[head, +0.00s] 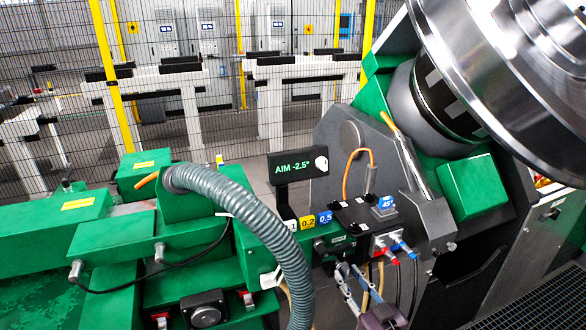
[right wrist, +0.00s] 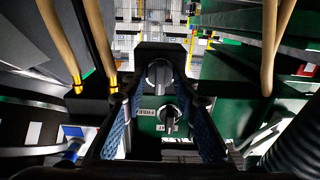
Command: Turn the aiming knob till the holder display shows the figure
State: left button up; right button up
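The holder display (head: 297,166) is a dark panel that reads "AIM -2.5°" in green. Below it, a small dark knob (head: 320,245) sits on the front of the green holder. In the right wrist view a grey-black knob (right wrist: 168,115) with a small label plate is on a green face, and a second grey round knob (right wrist: 159,75) is above it. My right gripper (head: 348,275) is low in the head view, in front of the holder. In the right wrist view its blue-padded fingers (right wrist: 166,118) are apart, one each side of the lower knob; contact cannot be told. My left gripper is not in view.
Number tags (head: 308,222) stand below the display. A blue "45°" piece (head: 384,205) is right of them. A thick grey hose (head: 258,225) arches left of the holder. A large metal wheel (head: 520,75) overhangs at upper right. Cables and coloured fittings (head: 392,250) crowd the gripper's right side.

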jog(key=shift+c, duration=0.7)
grip_shut()
jog(key=shift+r+m+p, duration=0.1)
jog(key=shift+m+p, duration=0.55)
jog(key=shift+m, duration=0.35)
jog(key=shift+m+p, duration=0.4)
jog(key=shift+m, duration=0.9)
